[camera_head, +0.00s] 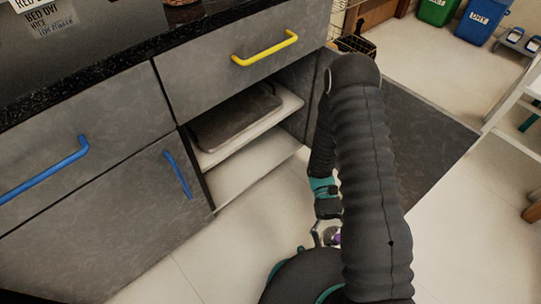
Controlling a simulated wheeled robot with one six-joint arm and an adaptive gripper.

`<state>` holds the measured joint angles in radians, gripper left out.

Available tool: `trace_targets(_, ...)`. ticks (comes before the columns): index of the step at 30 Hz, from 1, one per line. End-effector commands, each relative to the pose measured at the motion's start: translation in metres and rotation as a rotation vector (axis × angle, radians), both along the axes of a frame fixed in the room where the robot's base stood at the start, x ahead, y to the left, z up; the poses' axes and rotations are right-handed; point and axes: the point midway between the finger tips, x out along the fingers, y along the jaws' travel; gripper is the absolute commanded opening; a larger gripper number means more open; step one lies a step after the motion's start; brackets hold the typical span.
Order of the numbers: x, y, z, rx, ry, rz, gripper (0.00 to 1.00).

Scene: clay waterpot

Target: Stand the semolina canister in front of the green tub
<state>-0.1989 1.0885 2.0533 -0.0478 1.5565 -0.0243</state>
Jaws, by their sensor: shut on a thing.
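My gripper (324,236) hangs low over the pale floor, partly hidden behind my dark arm. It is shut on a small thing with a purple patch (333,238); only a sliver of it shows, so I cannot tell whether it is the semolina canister. No canister that I can read as semolina shows elsewhere. A green bin (437,12) stands on the floor at the top right, cut by the picture's edge; I cannot tell whether it is the green tub. It is far from my gripper.
Grey cabinets with a blue handle (178,173) and a yellow handle (265,49) line the left. An open compartment holds a tray (236,118). A dark door panel (425,140) stands open. A blue bin (482,18) is beside the green one.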

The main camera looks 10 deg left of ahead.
Motion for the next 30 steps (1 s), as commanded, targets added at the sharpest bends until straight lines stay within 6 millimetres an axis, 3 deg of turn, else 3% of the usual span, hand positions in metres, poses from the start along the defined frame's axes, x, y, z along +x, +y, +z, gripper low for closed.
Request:
trace_targets(4,-0.005,0.044,-0.001,-0.006,0.009,-0.261,0.21)
trace_targets(8,0.004,0.084,-0.003,-0.012,0.015,-0.492,0.21)
trace_targets(14,0.038,0.139,-0.011,-0.020,0.025,-0.849,0.21)
trace_targets(18,0.077,0.166,-0.024,-0.015,0.033,-1.105,0.21)
trace_targets(24,0.141,0.184,-0.041,-0.010,0.036,-1.442,0.21)
trace_targets(30,0.188,0.184,-0.052,-0.008,0.033,-1.662,0.21)
